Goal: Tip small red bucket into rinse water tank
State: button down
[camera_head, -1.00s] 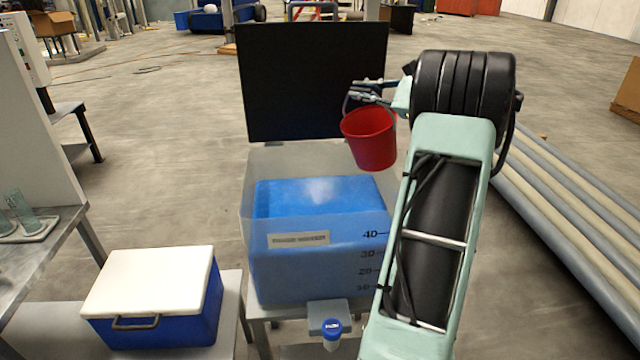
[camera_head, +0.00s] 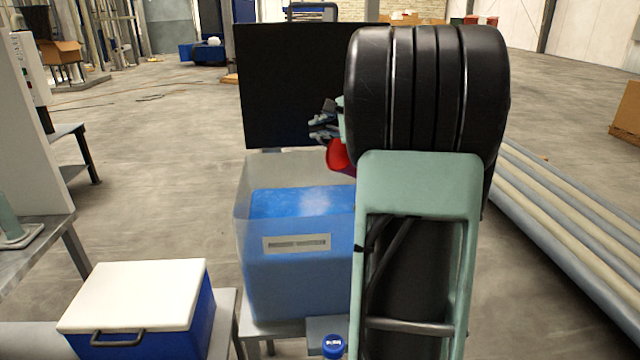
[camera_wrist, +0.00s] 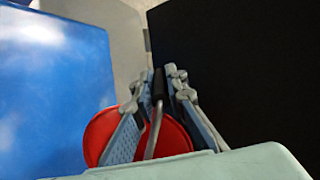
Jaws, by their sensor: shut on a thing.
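The small red bucket (camera_head: 340,156) shows only in part in the head view, mostly hidden behind my arm. In the wrist view the red bucket (camera_wrist: 100,132) hangs below my gripper, and its handle runs up between the fingers. My gripper (camera_wrist: 158,88) is shut on the handle; in the head view my gripper (camera_head: 322,124) shows left of my wrist. The rinse water tank (camera_head: 290,265) is clear-walled with blue water and an open top. The bucket appears near the tank's back right side. Whether it is over the opening is unclear. The bucket's inside is hidden.
A black upright panel (camera_head: 290,90) stands behind the tank, close to my gripper. A blue cooler with a white lid (camera_head: 140,295) stands left of the tank. A blue-capped tap (camera_head: 333,345) is at the tank's front. Long pipes (camera_head: 570,230) lie at the right.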

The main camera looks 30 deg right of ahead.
jog(key=shift+w+a+h, duration=0.1)
jog(key=shift+a+h, duration=0.2)
jog(key=shift+a, duration=0.15)
jog(key=shift+w+a+f+n+p, duration=0.1)
jog(key=shift+a+f+n+p, duration=0.1)
jog(key=shift+a+n+p, duration=0.25)
jog(key=shift+w+a+f+n+g+h, duration=0.15)
jog(key=shift+a+f+n+g+h, duration=0.2)
jog(key=shift+a+n+h, duration=0.3)
jog(key=shift+a+f, duration=0.1)
jog(key=shift+w+a+f+n+g+h, duration=0.15)
jog(key=shift+a+f+n+h, duration=0.2)
jog(key=shift+a, duration=0.25)
jog(key=shift+w+a+f+n+g+h, duration=0.15)
jog(key=shift+a+f+n+h, duration=0.15)
jog(key=shift+a, duration=0.3)
